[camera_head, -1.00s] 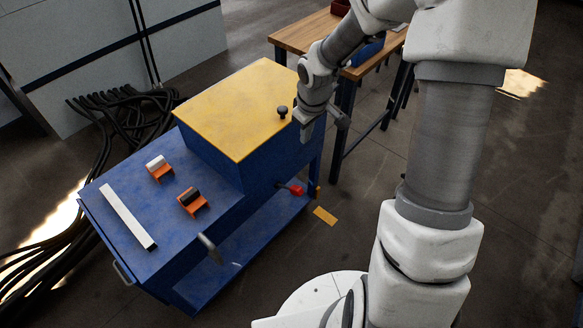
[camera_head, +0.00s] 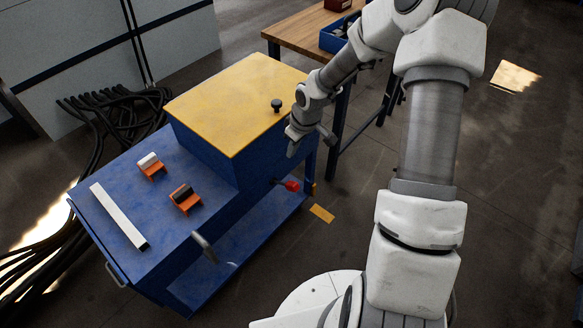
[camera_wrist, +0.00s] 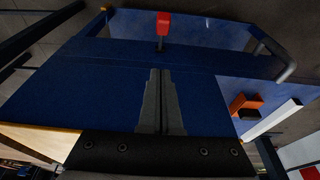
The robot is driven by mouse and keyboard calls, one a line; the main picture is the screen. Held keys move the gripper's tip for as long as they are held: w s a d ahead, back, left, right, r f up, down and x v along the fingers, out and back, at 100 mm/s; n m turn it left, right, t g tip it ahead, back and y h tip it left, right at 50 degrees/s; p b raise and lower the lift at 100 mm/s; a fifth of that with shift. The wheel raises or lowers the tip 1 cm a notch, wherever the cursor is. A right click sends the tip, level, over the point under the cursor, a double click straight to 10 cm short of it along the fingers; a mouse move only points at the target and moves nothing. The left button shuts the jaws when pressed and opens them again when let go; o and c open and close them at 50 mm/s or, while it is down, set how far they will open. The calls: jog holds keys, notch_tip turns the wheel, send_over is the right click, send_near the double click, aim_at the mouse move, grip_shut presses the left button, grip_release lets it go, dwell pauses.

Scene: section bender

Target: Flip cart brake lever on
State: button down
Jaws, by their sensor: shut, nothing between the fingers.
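The blue cart (camera_head: 232,252) has a lever with a red knob (camera_head: 290,185) on its side, below the yellow-topped box. The lever sticks out to the right over the lower shelf. In the wrist view the red knob (camera_wrist: 163,25) stands beyond my fingertips, near the top middle. My gripper (camera_head: 292,151) hangs beside the box's right side, above the red knob and apart from it. In the wrist view its fingers (camera_wrist: 159,72) are together with nothing between them.
A black knob (camera_head: 277,105) stands on the yellow top. Orange holders (camera_head: 185,202) and a pale bar (camera_head: 118,216) lie on the cart's lower deck. A crank handle (camera_head: 205,245) juts from its front side. A wooden table (camera_head: 300,32) stands behind. Cables (camera_head: 105,125) lie at left.

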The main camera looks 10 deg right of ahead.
jog(key=b, duration=0.3)
send_over(289, 182)
jog(key=x, duration=0.6)
jog(key=s+x, duration=0.1)
jog(key=x, duration=0.3)
jog(key=shift+s+d+f, duration=0.1)
jog(key=shift+d, duration=0.3)
jog(key=shift+s+d+f+b, duration=0.2)
jog(key=shift+s+f, duration=0.05)
jog(key=shift+f, duration=0.2)
jog(key=shift+s+d+f+b, duration=0.15)
jog(key=shift+s+d+f, duration=0.15)
jog(key=shift+f, duration=0.15)
jog(key=shift+s+d+f, duration=0.15)
jog(key=shift+s+f, duration=0.1)
jog(key=shift+f, duration=0.3)
